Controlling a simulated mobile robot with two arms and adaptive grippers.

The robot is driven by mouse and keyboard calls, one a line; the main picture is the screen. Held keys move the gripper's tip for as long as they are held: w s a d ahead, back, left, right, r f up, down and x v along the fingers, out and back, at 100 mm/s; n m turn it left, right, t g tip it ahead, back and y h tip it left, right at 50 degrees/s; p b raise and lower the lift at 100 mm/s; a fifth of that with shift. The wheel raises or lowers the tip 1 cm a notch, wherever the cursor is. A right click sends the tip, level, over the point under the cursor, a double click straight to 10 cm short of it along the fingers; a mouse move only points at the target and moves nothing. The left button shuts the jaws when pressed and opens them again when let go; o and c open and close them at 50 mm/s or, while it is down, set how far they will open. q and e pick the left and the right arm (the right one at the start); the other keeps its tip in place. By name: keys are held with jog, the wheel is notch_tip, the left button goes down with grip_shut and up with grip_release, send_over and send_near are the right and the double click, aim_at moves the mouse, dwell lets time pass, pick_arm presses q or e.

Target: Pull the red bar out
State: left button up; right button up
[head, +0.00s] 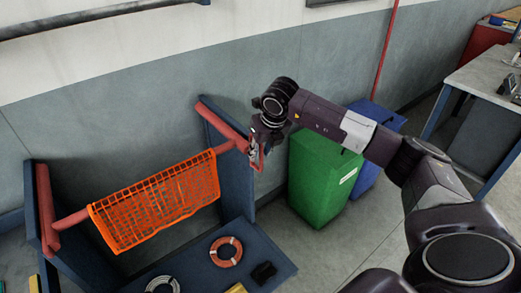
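The red bar (71,220) runs across a dark blue stand, between its left and right side panels. An orange net (155,203) hangs over its middle and hides most of it. The bar's ends show on both sides of the net. Red strips (221,124) lie along the tops of the panels. My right gripper (256,157) is at the right panel, close to the bar's right end. Its fingers are small and partly hidden, so I cannot tell whether they touch or grip the bar. My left gripper is out of view.
A green bin (318,180) and a blue bin (370,170) stand right of the stand, near my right arm. The stand's low shelf (265,228) holds an orange ring (226,251), a pale coil (162,284) and a black item (263,272). A workbench (480,85) is far right.

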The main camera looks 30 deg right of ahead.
jog(key=shift+s, duration=0.1)
grip_shut()
dwell(0.4)
